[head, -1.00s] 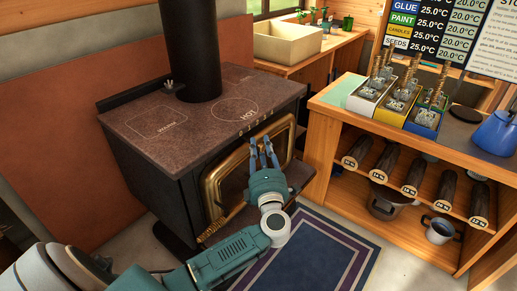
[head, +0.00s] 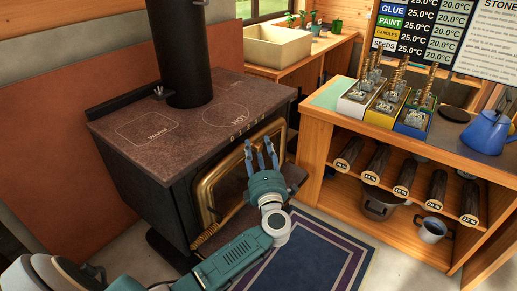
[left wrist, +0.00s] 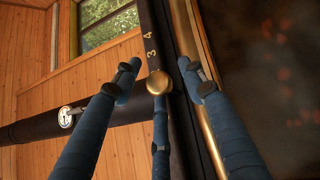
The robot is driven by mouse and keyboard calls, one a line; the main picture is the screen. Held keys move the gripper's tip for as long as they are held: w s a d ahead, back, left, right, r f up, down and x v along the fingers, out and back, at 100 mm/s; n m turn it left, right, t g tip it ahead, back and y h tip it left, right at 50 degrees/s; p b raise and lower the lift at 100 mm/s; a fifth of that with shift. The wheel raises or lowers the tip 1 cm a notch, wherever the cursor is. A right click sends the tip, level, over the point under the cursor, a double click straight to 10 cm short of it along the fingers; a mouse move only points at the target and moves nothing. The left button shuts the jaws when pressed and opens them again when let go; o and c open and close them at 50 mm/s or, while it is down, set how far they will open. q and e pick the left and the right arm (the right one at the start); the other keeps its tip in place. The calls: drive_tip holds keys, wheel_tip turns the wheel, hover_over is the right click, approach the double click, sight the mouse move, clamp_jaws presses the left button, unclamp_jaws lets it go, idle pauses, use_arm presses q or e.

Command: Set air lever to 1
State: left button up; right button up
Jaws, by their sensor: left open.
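The air lever shows in the left wrist view as a round brass knob (left wrist: 158,82) at the dark front edge of the stove. The marks 3 and 4 show on the edge just above the knob; the other marks are hidden there. My left gripper (head: 262,148) is open in front of the stove's top front edge. In the left wrist view its fingers (left wrist: 160,80) spread on both sides of the knob, with a third finger below it. I cannot tell whether any finger touches the knob. The stove (head: 165,125) has a dark stone top. My right gripper is not in view.
The brass-framed stove door (head: 205,185) is just below my left gripper, and a glow shows behind its glass. The black flue pipe (head: 187,50) rises from the stove top. A wooden shelf unit (head: 312,150) with logs and pots stands to the right. A rug (head: 310,255) covers the floor.

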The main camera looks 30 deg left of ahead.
use_arm(q)
drive_tip(key=v, duration=1.1)
drive_tip(key=shift+s+d, duration=0.2)
